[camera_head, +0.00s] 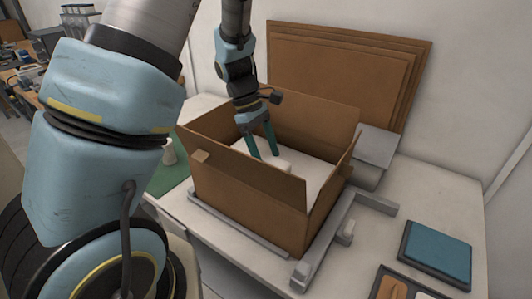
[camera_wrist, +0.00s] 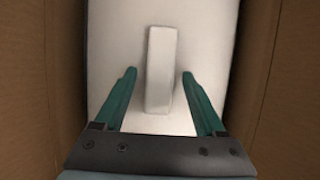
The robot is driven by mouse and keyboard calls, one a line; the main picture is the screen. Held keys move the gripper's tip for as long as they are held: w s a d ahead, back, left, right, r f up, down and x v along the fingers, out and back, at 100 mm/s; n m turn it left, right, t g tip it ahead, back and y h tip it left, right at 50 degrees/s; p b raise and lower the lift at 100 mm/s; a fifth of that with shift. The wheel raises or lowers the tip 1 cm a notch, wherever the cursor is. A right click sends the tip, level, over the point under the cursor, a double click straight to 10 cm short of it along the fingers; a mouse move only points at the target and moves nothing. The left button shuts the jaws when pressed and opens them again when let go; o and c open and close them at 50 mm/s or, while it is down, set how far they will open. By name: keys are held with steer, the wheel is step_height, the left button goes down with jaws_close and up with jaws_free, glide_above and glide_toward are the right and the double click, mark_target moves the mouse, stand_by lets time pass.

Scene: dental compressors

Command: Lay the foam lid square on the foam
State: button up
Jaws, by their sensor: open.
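The white foam lid (camera_head: 311,178) lies inside an open cardboard box (camera_head: 248,202). It also shows in the wrist view (camera_wrist: 208,50), with a raised pale bar (camera_wrist: 160,70) along its middle as a handle. The foam beneath it is hidden. My gripper (camera_head: 263,155) reaches down into the box over the lid. In the wrist view my gripper (camera_wrist: 159,76) has its two green fingers open, one on each side of the bar, with gaps on both sides.
Box walls rise close on both sides of my gripper. The box stands in a grey metal frame (camera_head: 345,233) on a white table (camera_head: 430,200). Flat cardboard sheets (camera_head: 345,62) lean on the wall behind. A blue pad (camera_head: 437,250) and a tray (camera_head: 400,286) lie at right.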

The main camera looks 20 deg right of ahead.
steer(key=shift+r, duration=0.1)
steer(key=b+v, duration=0.1)
steer(key=v, duration=1.1)
steer(key=shift+s, duration=0.1)
